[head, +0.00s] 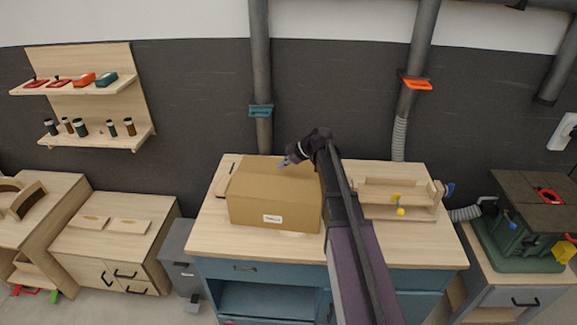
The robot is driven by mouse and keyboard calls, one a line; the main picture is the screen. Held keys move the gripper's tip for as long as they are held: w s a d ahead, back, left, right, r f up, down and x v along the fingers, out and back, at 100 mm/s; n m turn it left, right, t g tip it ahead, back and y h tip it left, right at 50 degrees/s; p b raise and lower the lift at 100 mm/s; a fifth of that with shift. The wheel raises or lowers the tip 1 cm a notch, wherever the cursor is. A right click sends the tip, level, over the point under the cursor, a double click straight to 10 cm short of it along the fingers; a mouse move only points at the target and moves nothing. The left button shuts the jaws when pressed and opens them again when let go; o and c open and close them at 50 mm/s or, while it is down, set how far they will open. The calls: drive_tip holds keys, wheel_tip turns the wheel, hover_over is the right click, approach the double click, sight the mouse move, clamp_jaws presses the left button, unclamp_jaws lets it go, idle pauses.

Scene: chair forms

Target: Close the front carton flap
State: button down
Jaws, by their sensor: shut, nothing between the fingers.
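The cardboard carton (273,200) stands on the light wooden top of a blue workbench, with a white label on its front face. Its top looks mostly covered by tan flaps; I cannot clearly tell the front flap from the others at this size. My gripper (285,162) is at the carton's back edge, over the top, pointing left. It looks small and dark, with its fingers shut and nothing held. My arm comes up from the bottom and passes along the carton's right side, hiding part of that side.
A wooden jig (398,198) with yellow knobs stands on the bench (215,242) to the right of my arm. A green machine (530,220) is farther right. Shelves (90,95) hang on the left wall. Grey pipes (260,80) run down behind the bench.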

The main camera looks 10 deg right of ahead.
sight(281, 176)
drive_tip(key=shift+w+f+b, duration=0.15)
drive_tip(key=shift+f+b, duration=0.75)
drive_tip(key=shift+f, duration=0.15)
drive_tip(key=shift+w+f+b, duration=0.1)
drive_tip(key=shift+f+b, duration=0.75)
drive_tip(key=shift+f, duration=0.15)
drive_tip(key=shift+f, duration=0.1)
drive_tip(key=shift+w+d+f+b, duration=0.1)
drive_tip(key=shift+w+f+b, duration=0.1)
drive_tip(key=shift+f+b, duration=0.65)
drive_tip(key=shift+r, duration=0.25)
drive_tip(key=shift+r+p, duration=0.7)
drive_tip(key=shift+p, duration=0.1)
wheel_tip(281, 176, up, 5)
drive_tip(key=p, duration=0.4)
drive_tip(key=shift+f+p, duration=0.2)
drive_tip(key=shift+p, duration=0.15)
drive_tip(key=p+v, duration=0.6)
drive_tip(key=v, duration=0.3)
drive_tip(key=shift+w+d, duration=0.2)
drive_tip(key=shift+d, duration=0.3)
